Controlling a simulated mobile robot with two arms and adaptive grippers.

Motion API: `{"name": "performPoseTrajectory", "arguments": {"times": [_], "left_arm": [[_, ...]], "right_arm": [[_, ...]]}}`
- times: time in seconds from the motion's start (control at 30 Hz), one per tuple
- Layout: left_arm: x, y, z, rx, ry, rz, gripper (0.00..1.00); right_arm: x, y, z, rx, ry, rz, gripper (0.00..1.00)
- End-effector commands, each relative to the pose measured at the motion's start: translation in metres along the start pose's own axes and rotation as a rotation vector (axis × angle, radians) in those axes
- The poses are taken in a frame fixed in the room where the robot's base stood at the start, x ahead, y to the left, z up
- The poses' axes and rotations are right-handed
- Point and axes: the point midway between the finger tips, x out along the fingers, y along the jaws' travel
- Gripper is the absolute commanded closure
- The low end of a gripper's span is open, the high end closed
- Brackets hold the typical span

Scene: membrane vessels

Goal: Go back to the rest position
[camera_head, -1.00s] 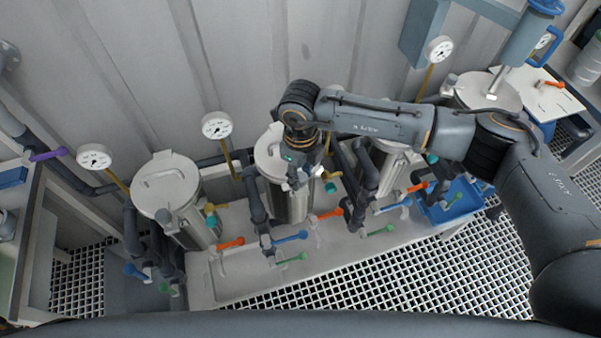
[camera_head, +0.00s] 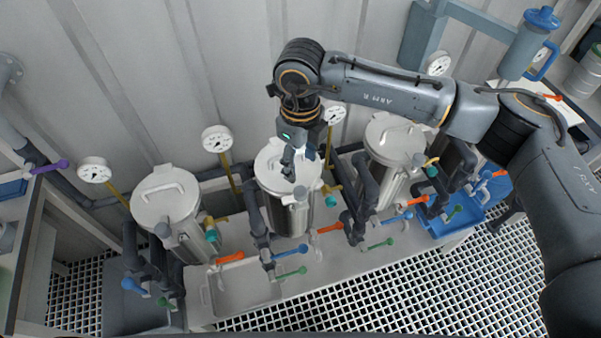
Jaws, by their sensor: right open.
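My right gripper (camera_head: 292,165) points down over the lid of the middle membrane vessel (camera_head: 291,218). It is open with nothing seen between its fingers; its fingers are small and partly dark here. In the picture it overlaps the lid, and I cannot tell the exact height above it. My right arm reaches in from the right side, across the wall and above the right vessel (camera_head: 392,139). The left vessel (camera_head: 168,196) stands apart from the gripper. My left gripper is not in view.
Orange valve handles (camera_head: 230,258), blue handles (camera_head: 290,247) and green handles (camera_head: 290,273) stick out before the vessels. Pressure gauges (camera_head: 216,139) stand behind. A blue tray (camera_head: 438,226) lies at the right of the white bench (camera_head: 240,290). Open grating floor (camera_head: 400,295) is in front.

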Motion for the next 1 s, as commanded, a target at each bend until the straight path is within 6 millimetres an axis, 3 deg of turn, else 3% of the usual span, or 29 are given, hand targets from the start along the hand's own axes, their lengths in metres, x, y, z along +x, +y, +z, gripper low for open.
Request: {"name": "performPoseTrajectory", "arguments": {"times": [0.2,0.77,0.87,0.97,1.0], "left_arm": [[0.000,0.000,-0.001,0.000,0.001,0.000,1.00],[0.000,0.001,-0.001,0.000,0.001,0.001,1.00],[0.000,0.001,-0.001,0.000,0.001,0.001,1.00],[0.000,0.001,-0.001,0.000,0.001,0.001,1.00],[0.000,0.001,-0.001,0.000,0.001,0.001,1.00]], "right_arm": [[-0.016,0.000,0.000,0.000,0.000,0.000,0.46],[-0.015,0.005,0.001,-0.004,-0.007,0.016,0.46],[-0.010,0.030,0.009,-0.026,-0.053,0.110,0.46],[-0.009,0.084,0.022,-0.057,-0.153,0.311,0.46],[-0.013,0.111,0.029,-0.066,-0.211,0.422,0.46]]}}
